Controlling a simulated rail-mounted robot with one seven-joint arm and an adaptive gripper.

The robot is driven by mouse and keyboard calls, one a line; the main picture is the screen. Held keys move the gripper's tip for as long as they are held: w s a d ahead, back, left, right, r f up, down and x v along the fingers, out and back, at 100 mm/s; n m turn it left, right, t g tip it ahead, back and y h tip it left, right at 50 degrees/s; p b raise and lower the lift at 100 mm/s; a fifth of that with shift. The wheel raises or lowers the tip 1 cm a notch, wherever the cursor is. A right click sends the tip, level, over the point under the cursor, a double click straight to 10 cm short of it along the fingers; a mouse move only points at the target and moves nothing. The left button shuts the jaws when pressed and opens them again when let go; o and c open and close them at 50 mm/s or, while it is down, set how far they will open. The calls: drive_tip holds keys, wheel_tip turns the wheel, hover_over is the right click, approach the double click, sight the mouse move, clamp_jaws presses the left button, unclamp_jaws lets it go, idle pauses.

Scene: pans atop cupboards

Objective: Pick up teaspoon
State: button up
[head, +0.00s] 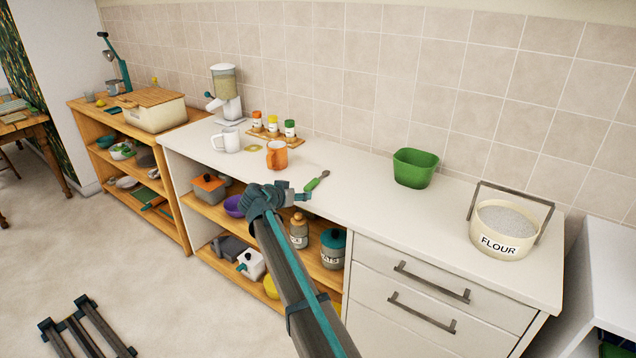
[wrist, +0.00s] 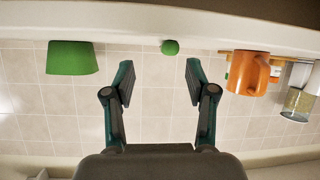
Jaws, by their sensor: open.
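The teaspoon (head: 317,180), with a green handle and a grey bowl, lies on the white countertop (head: 365,205) near its front edge. Its handle end points towards my gripper (head: 302,194). In the wrist view the green handle end of the teaspoon (wrist: 170,46) shows beyond and between the open fingertips of my gripper (wrist: 159,64), with the picture upside down. The rest of the spoon is hidden there. My gripper is open and empty, at the counter's front edge, apart from the spoon.
An orange mug (head: 277,155) stands behind and left of the spoon, with a white mug (head: 228,140) and spice jars (head: 272,126) further left. A green container (head: 415,168) and a flour pot (head: 505,230) stand right.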

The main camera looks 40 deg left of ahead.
sight(313, 181)
drive_tip(key=shift+m+t, duration=0.3)
drive_tip(key=shift+m, duration=0.3)
drive_tip(key=w+a+p, duration=0.1)
drive_tip(key=w, duration=0.2)
drive_tip(key=w+a+f+p, duration=0.1)
drive_tip(key=w, duration=0.2)
drive_tip(key=w+a+p, duration=0.1)
drive_tip(key=w, duration=0.2)
drive_tip(key=shift+w+a+f, duration=0.1)
drive_tip(key=shift+w+f, duration=0.05)
drive_tip(key=shift+w, duration=0.15)
drive_tip(key=shift+w+f, duration=0.25)
drive_tip(key=shift+w, duration=0.15)
clamp_jaws()
